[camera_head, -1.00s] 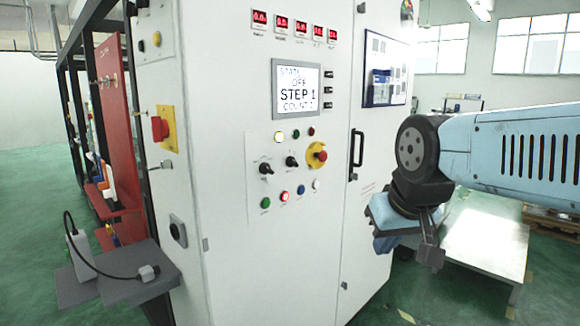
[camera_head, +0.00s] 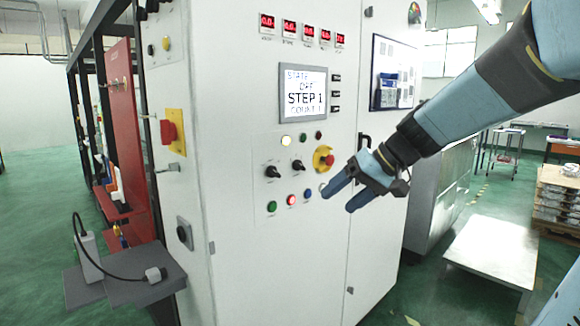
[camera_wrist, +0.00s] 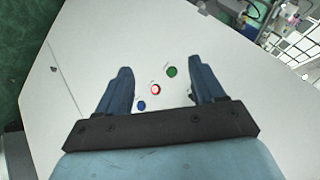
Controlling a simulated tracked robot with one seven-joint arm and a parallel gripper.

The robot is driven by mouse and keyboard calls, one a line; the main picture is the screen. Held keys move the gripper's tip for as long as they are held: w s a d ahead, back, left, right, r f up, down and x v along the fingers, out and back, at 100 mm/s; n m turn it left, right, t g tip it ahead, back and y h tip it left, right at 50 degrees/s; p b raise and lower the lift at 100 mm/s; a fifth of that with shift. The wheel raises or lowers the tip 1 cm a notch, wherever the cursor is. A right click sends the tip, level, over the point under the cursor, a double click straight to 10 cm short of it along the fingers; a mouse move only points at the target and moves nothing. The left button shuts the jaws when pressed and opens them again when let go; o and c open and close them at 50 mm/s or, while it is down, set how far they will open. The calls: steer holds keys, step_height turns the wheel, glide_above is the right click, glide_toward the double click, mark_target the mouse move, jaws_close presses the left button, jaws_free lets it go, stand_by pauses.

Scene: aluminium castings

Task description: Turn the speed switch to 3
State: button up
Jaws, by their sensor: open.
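Two black rotary knobs sit side by side on the white cabinet in the head view, a left knob (camera_head: 272,171) and a right knob (camera_head: 298,165). Their labels are too small to read, so I cannot tell which is the speed switch or where it points. My gripper (camera_head: 338,199) is open and empty, to the right of and below the knobs, apart from both. In the wrist view its fingers (camera_wrist: 159,68) frame a green button (camera_wrist: 172,72), a red button (camera_wrist: 155,90) and a blue button (camera_wrist: 141,105). I make out no knob there.
A red emergency stop on a yellow ring (camera_head: 323,158) is just above my gripper. A display (camera_head: 304,93) reads STEP 1, with the state seemingly OFF. A low white table (camera_head: 493,250) stands right.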

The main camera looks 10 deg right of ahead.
steer(key=w+d+r+t+y, duration=0.2)
steer(key=w+d+y, duration=0.1)
steer(key=w, duration=0.6)
steer(key=t+y, duration=0.1)
steer(key=t, duration=0.2)
glide_toward(299, 166)
steer(key=x, duration=0.5)
steer(key=w+d+x, duration=0.1)
steer(key=x, duration=0.1)
steer(key=shift+w+a+f, duration=0.2)
steer(key=shift+a+f, duration=0.05)
steer(key=shift+f, duration=0.05)
steer(key=c, duration=1.1)
steer(key=shift+o, duration=0.2)
